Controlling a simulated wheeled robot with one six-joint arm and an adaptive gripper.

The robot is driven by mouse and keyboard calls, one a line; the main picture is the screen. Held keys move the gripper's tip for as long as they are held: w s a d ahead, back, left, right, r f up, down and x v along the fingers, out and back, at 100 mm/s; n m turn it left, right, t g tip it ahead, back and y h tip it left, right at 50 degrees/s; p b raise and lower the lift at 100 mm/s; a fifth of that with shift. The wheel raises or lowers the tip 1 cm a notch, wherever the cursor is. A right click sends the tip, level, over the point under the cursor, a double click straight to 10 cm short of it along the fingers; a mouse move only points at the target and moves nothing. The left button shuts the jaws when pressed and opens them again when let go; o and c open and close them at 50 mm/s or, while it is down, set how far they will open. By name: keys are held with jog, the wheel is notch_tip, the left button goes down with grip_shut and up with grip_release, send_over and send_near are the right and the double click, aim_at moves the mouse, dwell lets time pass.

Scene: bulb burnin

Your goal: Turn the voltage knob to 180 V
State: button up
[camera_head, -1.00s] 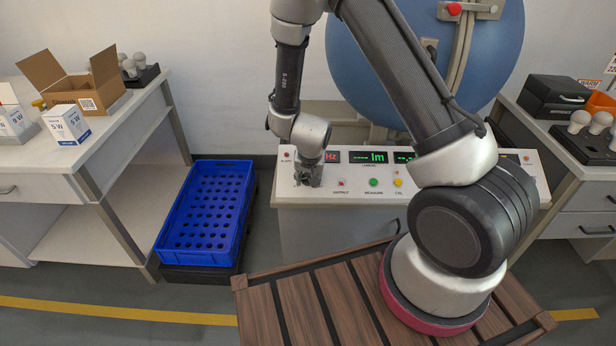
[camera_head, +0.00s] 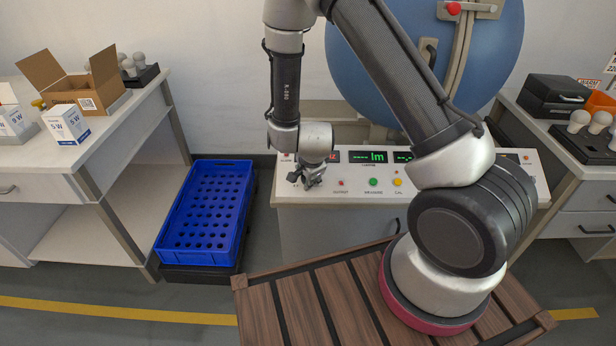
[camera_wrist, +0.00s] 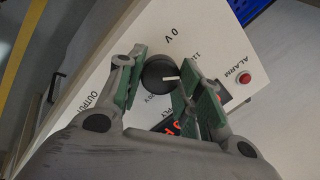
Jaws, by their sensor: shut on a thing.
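The voltage knob (camera_wrist: 158,74) is round and black with a white pointer line. It sits on the white console panel, between my gripper's green-padded fingers in the wrist view. The pointer points right, toward the right finger. A "0 V" label is above the knob; a label starting "11" and another ending "0 V" are partly covered by the fingers. My gripper (camera_wrist: 164,60) is shut on the knob. In the head view my gripper (camera_head: 307,180) is at the console's left end and hides the knob.
The console (camera_head: 330,193) has a green lm display (camera_head: 368,157), a green button (camera_head: 374,182) and a yellow button (camera_head: 398,182). A red alarm light (camera_wrist: 245,77) is beside the right finger. A large blue sphere (camera_head: 375,65) rises behind.

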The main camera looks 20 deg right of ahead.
jog(key=m, duration=0.4)
jog(key=shift+m, duration=0.3)
jog(key=shift+a+m+t, duration=0.1)
jog(key=shift+m+t, duration=0.2)
jog(key=shift+m, duration=2.3)
jog(key=o, duration=1)
jog(key=shift+o, duration=0.2)
jog(key=shift+s+r, duration=0.1)
jog(key=v, duration=1.1)
jog(key=shift+s+a+r, duration=0.2)
jog(key=shift+a+r, duration=0.1)
